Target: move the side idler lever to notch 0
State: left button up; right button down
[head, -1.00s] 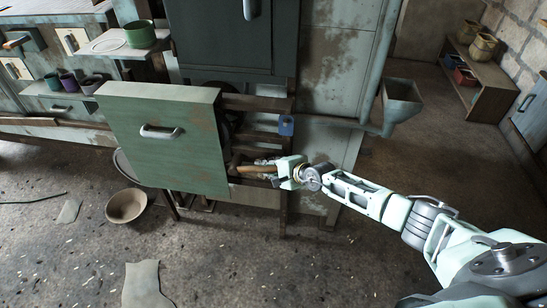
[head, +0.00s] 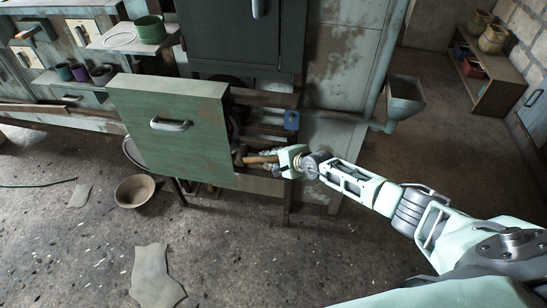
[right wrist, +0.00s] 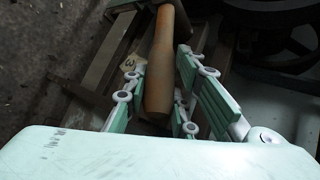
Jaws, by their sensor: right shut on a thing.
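The side idler lever shows as a wooden handle (head: 263,159) in the gap behind the green panel in the head view. It also shows in the right wrist view as a tapered brown handle (right wrist: 161,62). My right gripper (head: 284,160) is at the handle's right end and shut on it. In the right wrist view its two fingers (right wrist: 158,98) lie on either side of the handle's thick end. A pale tag (right wrist: 130,67) that seems to read 3 sits beside the handle. The lever's pivot and other notch marks are not clear. My left gripper is not in view.
The green panel (head: 177,138) with a metal pull stands just left of the lever. A blue tag (head: 291,120) hangs on the frame above it. Dark wheels (right wrist: 270,25) lie close by in the right wrist view. A bowl (head: 134,191) stands on the floor.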

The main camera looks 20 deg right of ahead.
jog(key=c, duration=1.8)
grip_release()
jog(key=shift+o, duration=0.2)
jog(key=shift+s, duration=0.15)
jog(key=v, duration=1.2)
jog(key=shift+a+r, duration=0.1)
